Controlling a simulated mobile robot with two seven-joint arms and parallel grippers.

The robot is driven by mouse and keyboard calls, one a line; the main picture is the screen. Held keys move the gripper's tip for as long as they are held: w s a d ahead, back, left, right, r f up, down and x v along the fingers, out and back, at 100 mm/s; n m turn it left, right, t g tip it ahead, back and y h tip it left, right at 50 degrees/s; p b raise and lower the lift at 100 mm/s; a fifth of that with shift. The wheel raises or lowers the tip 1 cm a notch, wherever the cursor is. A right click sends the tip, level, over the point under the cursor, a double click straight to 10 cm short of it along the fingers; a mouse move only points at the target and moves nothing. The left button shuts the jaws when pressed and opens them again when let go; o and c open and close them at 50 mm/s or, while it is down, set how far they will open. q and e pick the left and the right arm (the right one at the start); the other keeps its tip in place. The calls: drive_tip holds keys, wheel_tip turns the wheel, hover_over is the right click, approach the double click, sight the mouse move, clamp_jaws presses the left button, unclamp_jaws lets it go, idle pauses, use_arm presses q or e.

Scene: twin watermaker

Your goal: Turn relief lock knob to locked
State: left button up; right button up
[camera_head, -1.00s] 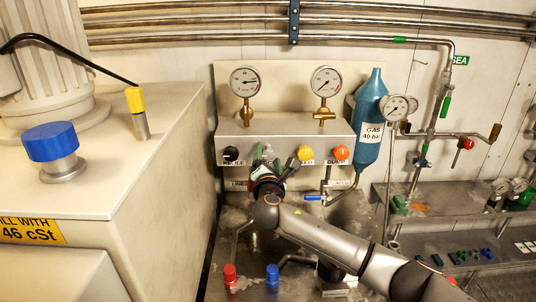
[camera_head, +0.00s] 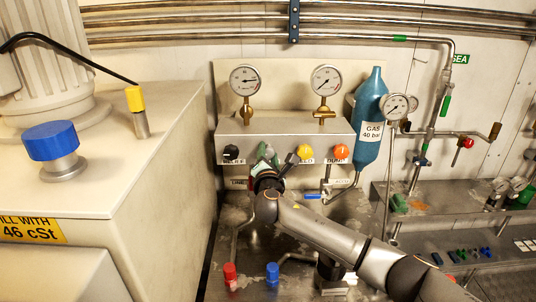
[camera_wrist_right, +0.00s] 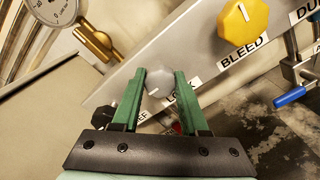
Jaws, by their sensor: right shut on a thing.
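The grey lock knob (camera_wrist_right: 158,80) sits between the two green fingers of my right gripper (camera_wrist_right: 160,78) in the right wrist view. The gripper is shut on it. The knob's white mark points toward the lower left of that picture. The label below it, partly covered by a finger, seems to read LOCK. In the head view my right gripper (camera_head: 267,155) is at the front of the panel (camera_head: 290,127), between the black and yellow knobs, and hides the grey knob. My left gripper is not in view.
A black knob (camera_head: 234,154) is left of the gripper. A yellow BLEED knob (camera_head: 305,152) and an orange knob (camera_head: 341,152) are to the right. A blue-handled valve (camera_head: 314,197) is below, and a blue gas bottle (camera_head: 370,120) stands at the right.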

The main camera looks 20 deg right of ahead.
clamp_jaws()
drive_tip(key=shift+f, duration=0.1)
